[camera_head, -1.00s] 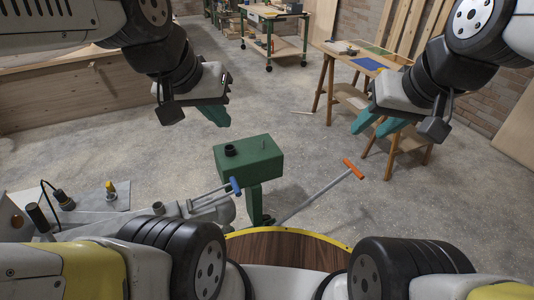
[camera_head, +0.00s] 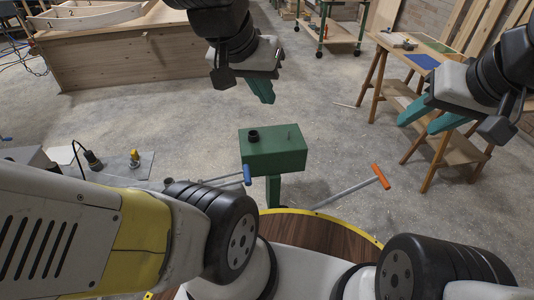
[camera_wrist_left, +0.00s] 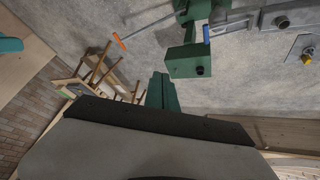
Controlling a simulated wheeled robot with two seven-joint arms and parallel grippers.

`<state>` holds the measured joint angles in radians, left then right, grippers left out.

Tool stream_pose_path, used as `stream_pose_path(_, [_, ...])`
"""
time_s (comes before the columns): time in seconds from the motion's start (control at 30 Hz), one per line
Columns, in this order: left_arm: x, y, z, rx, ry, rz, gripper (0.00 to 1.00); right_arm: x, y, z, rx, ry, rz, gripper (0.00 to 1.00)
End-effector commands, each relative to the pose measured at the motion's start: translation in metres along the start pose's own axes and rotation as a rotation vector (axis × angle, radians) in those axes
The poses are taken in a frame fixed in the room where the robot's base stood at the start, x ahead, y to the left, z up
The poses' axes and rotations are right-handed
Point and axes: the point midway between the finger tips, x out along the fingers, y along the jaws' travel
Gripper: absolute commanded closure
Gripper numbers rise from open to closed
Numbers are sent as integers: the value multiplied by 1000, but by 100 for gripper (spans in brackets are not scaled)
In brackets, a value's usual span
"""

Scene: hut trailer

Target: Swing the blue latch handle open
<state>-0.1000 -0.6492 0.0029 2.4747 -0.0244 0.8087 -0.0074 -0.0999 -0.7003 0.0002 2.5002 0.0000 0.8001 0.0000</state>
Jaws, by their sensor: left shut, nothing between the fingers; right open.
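The blue latch handle (camera_head: 247,175) is a small upright blue grip at the end of a metal rod, just below and left of the green box (camera_head: 272,156). It also shows near the top of the left wrist view (camera_wrist_left: 206,34). My left gripper (camera_head: 265,99) is shut and empty, above and beyond the green box in the picture, well apart from the handle. Its green fingers show in the left wrist view (camera_wrist_left: 162,80). My right gripper (camera_head: 420,121) is open and empty at the right, far from the handle. My left arm hides part of the metalwork left of the handle.
An orange-handled rod (camera_head: 380,177) slants up right of the green box. A metal plate (camera_head: 120,166) with fittings lies at left. A wooden trestle table (camera_head: 432,50) stands near my right gripper. Concrete floor (camera_head: 170,112) is clear between.

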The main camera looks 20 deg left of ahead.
Motion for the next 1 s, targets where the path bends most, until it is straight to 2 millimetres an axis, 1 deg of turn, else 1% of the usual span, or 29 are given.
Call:
stream_pose_path(0.17, [33, -14, -24, 109, -150, -60, 100, 0, 0, 0, 0, 0, 0, 57])
stream_pose_path(0.27, [61, -24, -40, 198, -257, -100, 100, 0, 0, 0, 0, 0, 0, 57])
stream_pose_path(0.37, [93, -34, -53, 290, -361, -134, 100, 0, 0, 0, 0, 0, 0, 57])
stream_pose_path(0.4, [108, -38, -58, 325, -402, -145, 100, 0, 0, 0, 0, 0, 0, 57])
stream_pose_path(0.47, [130, -44, -63, 381, -465, -160, 100, 0, 0, 0, 0, 0, 0, 57])
stream_pose_path(0.5, [146, -48, -66, 418, -506, -169, 100, 0, 0, 0, 0, 0, 0, 57])
stream_pose_path(0.57, [171, -54, -69, 474, -566, -181, 100, 0, 0, 0, 0, 0, 0, 57])
stream_pose_path(0.6, [188, -57, -70, 513, -607, -188, 100, 0, 0, 0, 0, 0, 0, 57])
stream_pose_path(0.67, [215, -62, -70, 570, -666, -195, 100, 0, 0, 0, 0, 0, 0, 57])
stream_pose_path(0.7, [233, -66, -69, 607, -706, -200, 100, 0, 0, 0, 0, 0, 0, 57])
stream_pose_path(0.77, [262, -70, -65, 664, -765, -204, 100, 0, 0, 0, 0, 0, 0, 57])
stream_pose_path(0.8, [281, -74, -62, 702, -804, -206, 100, 0, 0, 0, 0, 0, 0, 57])
stream_pose_path(0.87, [310, -78, -55, 760, -859, -208, 100, 0, 0, 0, 0, 0, 0, 57])
stream_pose_path(0.9, [329, -81, -49, 798, -896, -207, 100, 0, 0, 0, 0, 0, 0, 57])
stream_pose_path(0.97, [356, -85, -38, 852, -947, -206, 100, 0, 0, 0, 0, 0, 0, 57])
stream_pose_path(1.0, [373, -87, -31, 885, -978, -205, 100, 0, 0, 0, 0, 0, 0, 57])
